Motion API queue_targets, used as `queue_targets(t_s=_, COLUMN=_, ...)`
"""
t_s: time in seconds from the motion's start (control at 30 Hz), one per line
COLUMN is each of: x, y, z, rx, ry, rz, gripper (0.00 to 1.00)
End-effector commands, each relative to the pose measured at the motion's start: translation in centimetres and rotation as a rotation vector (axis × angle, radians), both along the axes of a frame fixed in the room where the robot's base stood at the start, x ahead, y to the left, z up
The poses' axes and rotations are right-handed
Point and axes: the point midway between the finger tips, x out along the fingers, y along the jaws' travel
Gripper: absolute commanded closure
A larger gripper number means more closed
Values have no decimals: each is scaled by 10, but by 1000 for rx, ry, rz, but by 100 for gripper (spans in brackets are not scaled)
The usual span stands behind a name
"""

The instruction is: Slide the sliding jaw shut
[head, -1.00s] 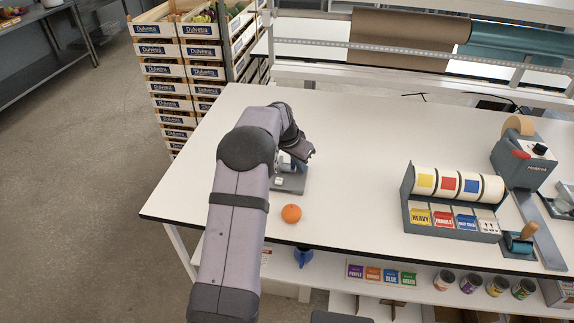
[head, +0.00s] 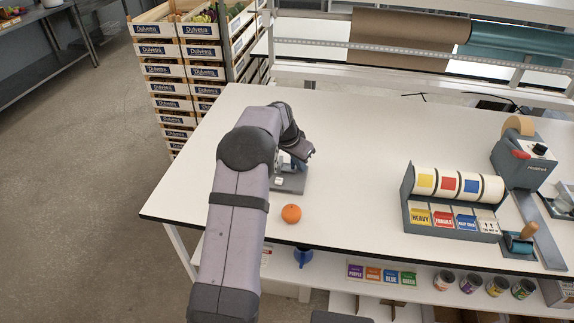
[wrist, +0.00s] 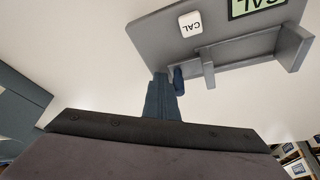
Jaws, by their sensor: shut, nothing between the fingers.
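A grey measuring device (head: 289,184) lies on the white table, partly hidden by my arm in the head view. In the wrist view its grey base (wrist: 160,28) carries a white CAL button and a green display. A taller fixed jaw (wrist: 294,46) stands at the right end of its ledge. A smaller upright block, which looks like the sliding jaw (wrist: 208,74), stands toward the left end, with a clear gap between the two. My gripper (wrist: 170,78) is shut and empty, its fingertips just left of the small block. I cannot tell whether they touch it.
An orange fruit (head: 291,214) lies on the table in front of the device. A label dispenser (head: 455,205) and a tape machine (head: 525,160) stand to the right. The table's middle is clear. Stacked crates (head: 180,72) stand beyond its far left edge.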

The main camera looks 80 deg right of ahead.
Motion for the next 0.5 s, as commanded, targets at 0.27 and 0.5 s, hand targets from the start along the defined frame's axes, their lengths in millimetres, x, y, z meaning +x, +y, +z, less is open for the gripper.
queue_targets(t_s=0.27, x=3, y=-1, z=1, rx=-3, ry=-1, rz=1, gripper=100)
queue_targets(t_s=0.5, x=10, y=-1, z=0, rx=-3, ry=-1, rz=1, gripper=100)
